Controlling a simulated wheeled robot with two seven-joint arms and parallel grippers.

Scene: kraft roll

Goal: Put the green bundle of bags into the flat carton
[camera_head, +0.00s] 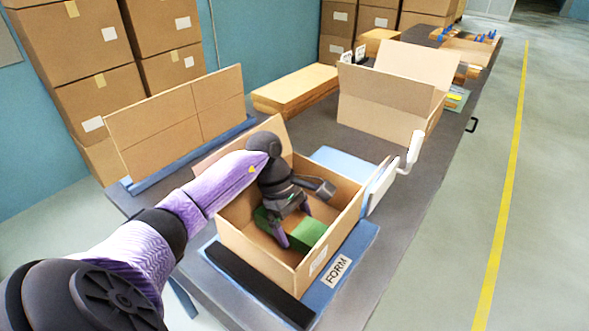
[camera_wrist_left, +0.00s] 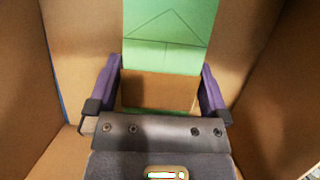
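The green bundle of bags (camera_head: 311,233) lies low inside the open low carton (camera_head: 251,249) on the blue board marked FORM. In the left wrist view the bundle (camera_wrist_left: 168,36) has green parts with a brown section between them. My left gripper (camera_head: 293,226) reaches down into the carton, one finger on each side of the bundle. In the left wrist view its fingers (camera_wrist_left: 161,86) stand wide apart, close to the bundle's edges. I cannot tell whether they press on it. The bundle's underside is hidden. My right gripper is not in view.
A taller open carton (camera_head: 381,109) stands farther back on the dark table (camera_head: 345,143). A brown cardboard panel (camera_head: 176,122) stands at the left, and a long flat box (camera_head: 294,88) lies behind. The carton walls surround my left gripper closely. Stacked boxes (camera_head: 75,45) stand behind the table.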

